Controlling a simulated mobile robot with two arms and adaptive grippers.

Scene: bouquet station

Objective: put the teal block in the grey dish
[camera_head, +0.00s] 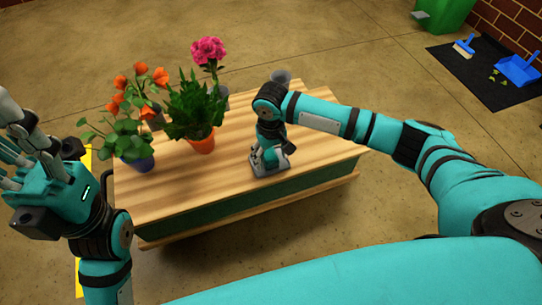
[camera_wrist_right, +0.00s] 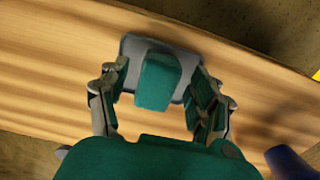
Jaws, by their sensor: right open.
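The teal block (camera_wrist_right: 158,80) shows in the right wrist view between the two fingers of my right gripper (camera_wrist_right: 158,92). A gap shows on each side of it, so the gripper is open around it. The grey dish (camera_wrist_right: 189,62) lies behind the block in that view, and the block appears to sit in it. In the head view the dish (camera_head: 284,167) is on the wooden table, with my right gripper (camera_head: 267,157) low over it and hiding much of it. My left gripper (camera_head: 14,165) is at the left edge, away from the table, partly cut off.
On the table (camera_head: 220,187), an orange-potted plant (camera_head: 202,143), a blue-potted plant (camera_head: 140,163) and pink flowers (camera_head: 208,50) stand left of the dish. A grey cup (camera_head: 281,77) stands behind my right arm. The table's front and right areas are clear.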

